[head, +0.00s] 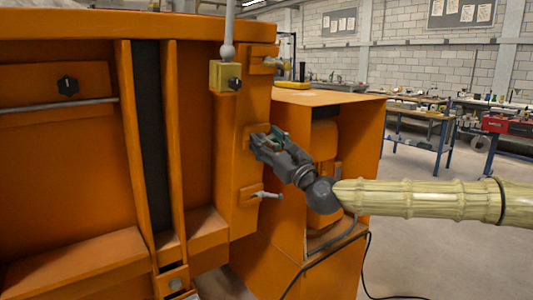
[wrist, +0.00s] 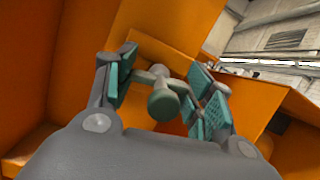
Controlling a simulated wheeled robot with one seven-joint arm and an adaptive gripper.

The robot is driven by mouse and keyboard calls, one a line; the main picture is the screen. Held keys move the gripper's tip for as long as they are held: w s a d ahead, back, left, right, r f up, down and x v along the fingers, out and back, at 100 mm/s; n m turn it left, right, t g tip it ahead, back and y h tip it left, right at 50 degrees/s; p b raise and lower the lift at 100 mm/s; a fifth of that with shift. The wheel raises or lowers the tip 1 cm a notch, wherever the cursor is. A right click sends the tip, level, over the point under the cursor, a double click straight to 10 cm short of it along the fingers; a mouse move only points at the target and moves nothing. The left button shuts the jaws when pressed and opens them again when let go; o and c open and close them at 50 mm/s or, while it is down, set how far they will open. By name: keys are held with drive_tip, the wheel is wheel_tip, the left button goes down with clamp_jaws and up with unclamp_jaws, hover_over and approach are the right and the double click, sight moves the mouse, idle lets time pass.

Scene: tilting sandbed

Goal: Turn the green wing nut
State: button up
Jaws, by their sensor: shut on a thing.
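The green wing nut (wrist: 163,102) sits between my two fingers in the wrist view, with a rounded grey-green end facing the camera and wings reaching to either side. My gripper (wrist: 166,86) is shut on it, with the teal pads on both sides of the wings. In the head view my gripper (head: 272,141) reaches in from the right to the orange machine's upright post. There the fingers mostly hide the wing nut, and I cannot tell its green from the teal pads.
The orange machine (head: 235,190) fills the left. A grey handle (head: 265,195) sticks out below my gripper. A yellow box with a black knob (head: 225,76) hangs above left. A black cable (head: 325,248) runs below my arm. Open floor (head: 440,215) and workbenches (head: 417,131) lie to the right.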

drive_tip(key=shift+f+m+b, duration=0.2)
drive_tip(key=shift+m+b, duration=0.3)
drive_tip(key=shift+m, duration=0.2)
drive_tip(key=shift+r, duration=0.1)
drive_tip(key=o, duration=1)
drive_tip(key=shift+o, duration=0.2)
drive_tip(key=shift+h, duration=0.3)
drive_tip(key=v, duration=1.2)
drive_tip(key=shift+a, duration=0.1)
